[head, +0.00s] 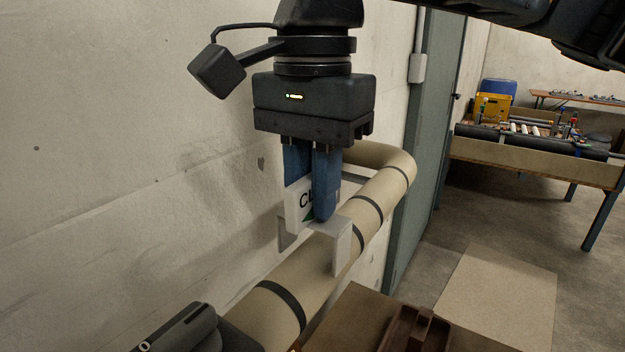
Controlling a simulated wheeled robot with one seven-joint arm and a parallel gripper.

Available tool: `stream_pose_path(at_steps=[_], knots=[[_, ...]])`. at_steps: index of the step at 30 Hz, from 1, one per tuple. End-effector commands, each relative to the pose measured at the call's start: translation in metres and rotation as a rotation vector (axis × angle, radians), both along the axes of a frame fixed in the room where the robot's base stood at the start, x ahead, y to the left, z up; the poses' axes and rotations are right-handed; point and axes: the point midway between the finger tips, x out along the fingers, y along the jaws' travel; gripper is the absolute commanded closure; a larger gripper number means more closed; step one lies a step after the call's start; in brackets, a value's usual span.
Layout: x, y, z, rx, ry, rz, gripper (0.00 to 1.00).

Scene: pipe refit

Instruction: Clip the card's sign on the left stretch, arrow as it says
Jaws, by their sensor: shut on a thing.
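My gripper (312,205), with blue fingers, is shut on a white sign (296,208). The sign shows the dark letters "CL", partly covered by a finger, and a bit of green below them. Its pale grey clip (340,247) points down with legs apart, at the beige lagged pipe (315,277) with dark bands. The legs appear to straddle the pipe or hover just over it; I cannot tell whether they touch. The arrow's direction is mostly hidden behind the finger. The card is not recognisable in this view.
A concrete wall (120,150) runs close behind the pipe. A grey-green door (428,130) stands beyond the pipe bend. A brown surface with a dark brown tray (418,330) is at the bottom. A workbench (520,160) stands at the far right.

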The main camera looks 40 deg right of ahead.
Motion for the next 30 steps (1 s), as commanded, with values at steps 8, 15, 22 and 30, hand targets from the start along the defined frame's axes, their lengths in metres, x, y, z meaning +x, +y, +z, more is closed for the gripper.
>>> stream_pose_path(at_steps=[8, 15, 22, 30], knots=[[0.0, 0.0, 0.0, 0.0, 0.0, 0.0, 1.0], [0.0, 0.0, -0.002, 0.0, 0.0, 0.0, 1.0], [0.0, 0.0, -0.008, 0.0, 0.0, 0.0, 1.0], [0.0, 0.0, -0.015, 0.0, 0.0, 0.0, 1.0]])
